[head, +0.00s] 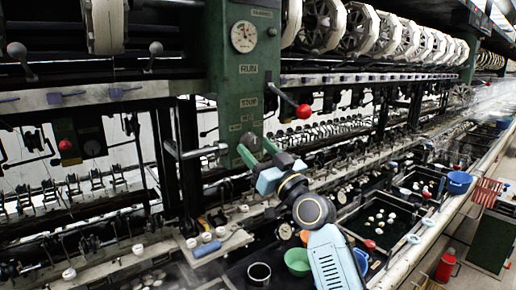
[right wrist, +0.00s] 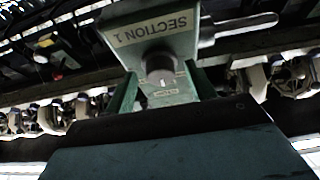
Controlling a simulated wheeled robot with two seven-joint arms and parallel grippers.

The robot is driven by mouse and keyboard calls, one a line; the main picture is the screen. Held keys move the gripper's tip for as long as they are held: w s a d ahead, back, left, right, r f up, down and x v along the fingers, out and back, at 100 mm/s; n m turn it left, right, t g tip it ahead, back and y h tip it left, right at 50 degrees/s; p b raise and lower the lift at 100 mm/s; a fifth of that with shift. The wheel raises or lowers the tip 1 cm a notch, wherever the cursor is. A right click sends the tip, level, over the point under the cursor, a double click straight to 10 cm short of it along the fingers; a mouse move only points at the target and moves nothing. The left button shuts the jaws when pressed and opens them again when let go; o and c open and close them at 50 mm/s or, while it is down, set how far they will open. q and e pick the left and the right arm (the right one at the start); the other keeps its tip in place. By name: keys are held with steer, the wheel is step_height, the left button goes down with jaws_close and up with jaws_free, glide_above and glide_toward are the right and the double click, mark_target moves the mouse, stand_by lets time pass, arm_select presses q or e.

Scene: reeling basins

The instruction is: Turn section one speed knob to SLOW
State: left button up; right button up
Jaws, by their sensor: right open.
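The section one speed knob (right wrist: 160,68) is a small dark round knob in the right wrist view, on a green panel lettered SECTION 1 (right wrist: 157,28). A pale mark shows on the knob, and a small label (right wrist: 166,93) near it is too small to read surely. My right gripper (right wrist: 163,80) is open, with one green finger on each side of the knob; contact cannot be told. In the head view my right gripper (head: 257,151) is at the lower part of the green machine post (head: 232,75), and the knob cannot be made out. My left gripper is not in view.
A lever with a red ball (head: 303,111) sticks out from the post, above and right of my right gripper. Below are a green bowl (head: 297,262), a blue bowl (head: 459,182) and dark water basins (head: 378,218). A metal bar (right wrist: 240,24) passes beside the panel.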

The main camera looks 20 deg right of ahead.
steer(key=shift+w, duration=0.15)
steer(key=c, duration=1)
steer(key=shift+o, duration=0.2)
steer(key=shift+f+n+b, duration=0.1)
steer(key=shift+n+b, duration=0.4)
steer(key=shift+b, duration=0.25)
steer(key=n+y+b, duration=0.1)
steer(key=n+b, duration=0.1)
steer(key=n+g+y+b, duration=0.1)
steer(key=n+b, duration=0.1)
steer(key=n+g+y+b, duration=0.1)
steer(key=n+b, duration=0.1)
steer(key=b, duration=0.1)
steer(key=shift+w+d+n, duration=0.1)
steer(key=shift+d+n, duration=0.2)
steer(key=n+g+y+b, duration=0.1)
steer(key=n, duration=0.1)
steer(key=shift+n, duration=0.4)
steer(key=shift+d+r+n+g+y+b, duration=0.15)
steer(key=shift+n+g+y+b, duration=0.1)
steer(key=shift+n, duration=0.25)
steer(key=shift+a+r+n+g+y+b, duration=0.1)
steer(key=shift+n+g+y+b, duration=0.1)
steer(key=shift+n, duration=0.6)
steer(key=o, duration=1)
steer(key=shift+c, duration=0.2)
